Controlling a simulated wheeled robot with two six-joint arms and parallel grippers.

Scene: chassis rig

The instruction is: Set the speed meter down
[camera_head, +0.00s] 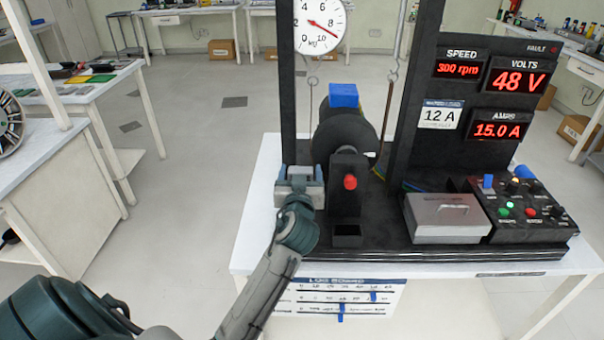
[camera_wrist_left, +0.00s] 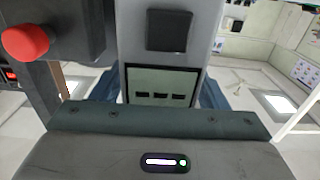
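The speed meter (camera_wrist_left: 201,52) is a grey handheld device with a black square on its face and a screen showing dashes. In the left wrist view it stands between the two blue fingers of my left gripper (camera_wrist_left: 160,95), which appear closed on its sides. In the head view my left gripper (camera_head: 299,176) is in front of the rig's left upright, left of the black post (camera_head: 347,210) with the red knob. The meter is mostly hidden there by the gripper. My right gripper is in neither view.
The red knob (camera_wrist_left: 25,42) is close at left in the wrist view. A black wheel (camera_head: 343,140) with a blue block stands behind the post. A grey lidded box (camera_head: 444,218) and control panel (camera_head: 525,212) are at right. White table (camera_head: 262,215) is bare at left.

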